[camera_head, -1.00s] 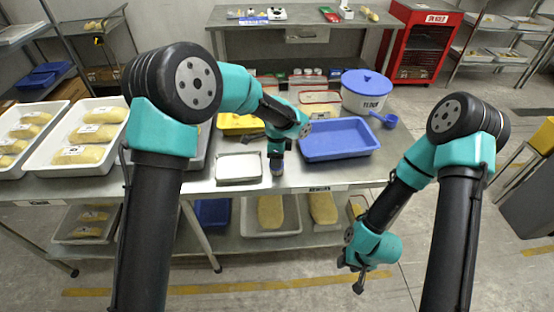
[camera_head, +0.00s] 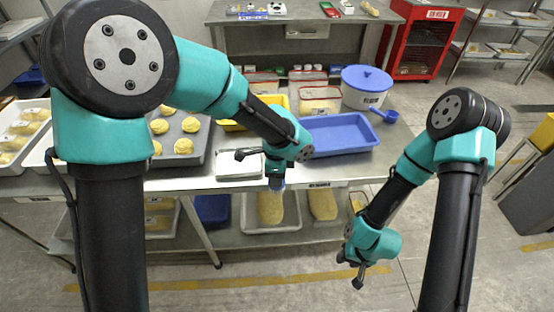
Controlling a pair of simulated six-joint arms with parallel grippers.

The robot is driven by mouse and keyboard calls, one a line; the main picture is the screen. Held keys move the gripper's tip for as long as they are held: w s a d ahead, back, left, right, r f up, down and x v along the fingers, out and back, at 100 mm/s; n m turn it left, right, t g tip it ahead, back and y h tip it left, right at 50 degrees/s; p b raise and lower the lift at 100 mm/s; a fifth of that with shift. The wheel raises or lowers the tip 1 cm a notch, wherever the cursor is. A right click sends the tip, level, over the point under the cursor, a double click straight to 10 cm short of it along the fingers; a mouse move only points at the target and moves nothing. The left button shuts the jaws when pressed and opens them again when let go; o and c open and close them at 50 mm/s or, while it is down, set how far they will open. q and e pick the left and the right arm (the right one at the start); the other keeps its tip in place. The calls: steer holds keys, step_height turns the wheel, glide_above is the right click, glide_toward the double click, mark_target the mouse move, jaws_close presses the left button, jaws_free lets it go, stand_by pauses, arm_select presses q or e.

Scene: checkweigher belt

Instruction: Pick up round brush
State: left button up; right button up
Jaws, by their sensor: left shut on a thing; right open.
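My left gripper (camera_head: 276,182) points down in front of the table's front edge, right of the white-topped scale (camera_head: 232,167). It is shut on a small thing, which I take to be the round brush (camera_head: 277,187). Only a pale bluish bit of it shows below the fingers; the rest is hidden by the gripper and wrist. A dark rod-like piece sticks out left of the wrist; I cannot tell what it belongs to. My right gripper (camera_head: 352,275) is open and empty, low over the floor to the right of the table.
A blue tray (camera_head: 338,135) lies right of my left gripper. A dark tray with dough rounds (camera_head: 190,128) is on the left.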

arm_select(q)
steer(key=shift+s+r, duration=0.15)
steer(key=shift+s, duration=1.45)
